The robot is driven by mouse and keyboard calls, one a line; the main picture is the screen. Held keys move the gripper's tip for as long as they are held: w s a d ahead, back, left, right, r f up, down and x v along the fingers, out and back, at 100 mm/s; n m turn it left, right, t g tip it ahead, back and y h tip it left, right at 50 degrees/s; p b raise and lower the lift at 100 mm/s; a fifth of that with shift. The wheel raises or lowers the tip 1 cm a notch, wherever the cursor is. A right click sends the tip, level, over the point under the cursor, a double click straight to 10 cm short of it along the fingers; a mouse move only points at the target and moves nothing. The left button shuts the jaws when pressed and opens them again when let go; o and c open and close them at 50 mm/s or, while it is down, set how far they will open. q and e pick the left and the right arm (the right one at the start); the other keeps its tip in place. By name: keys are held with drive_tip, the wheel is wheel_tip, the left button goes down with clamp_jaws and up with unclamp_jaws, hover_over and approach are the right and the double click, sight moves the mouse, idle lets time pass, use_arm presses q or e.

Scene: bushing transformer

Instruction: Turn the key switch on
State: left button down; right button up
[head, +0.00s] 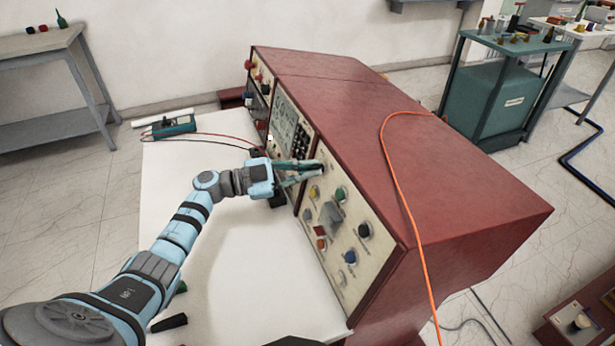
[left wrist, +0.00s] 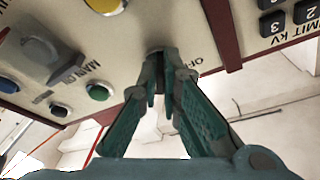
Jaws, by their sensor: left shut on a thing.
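The red cabinet (head: 445,185) stands on a white table, with its cream control panel (head: 335,235) facing left. My left gripper (head: 320,168) reaches the panel from the left, near the top of its button section. In the left wrist view, the left gripper's teal fingers (left wrist: 166,85) are shut on the key switch (left wrist: 157,50) at the panel surface. The fingertips hide most of the key, so its angle cannot be read. Printed lettering beside it is partly covered. My right gripper is not recognisable in view.
Coloured buttons and a grey lever (left wrist: 65,70) sit close to the fingers. An orange cable (head: 388,160) hangs over the cabinet. A teal meter (head: 173,126) with leads lies at the table's back. Dark pieces (head: 169,323) lie near the front; the white tabletop (head: 235,270) between is clear.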

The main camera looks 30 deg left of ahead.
use_arm(q)
drive_tip(key=shift+m+g+b, duration=0.7)
drive_tip(key=shift+m, duration=1.2)
drive_tip(key=c, duration=1.8)
unclamp_jaws()
drive_tip(key=v, duration=1.2)
drive_tip(key=shift+w+a, duration=0.1)
drive_tip(key=shift+f, duration=0.15)
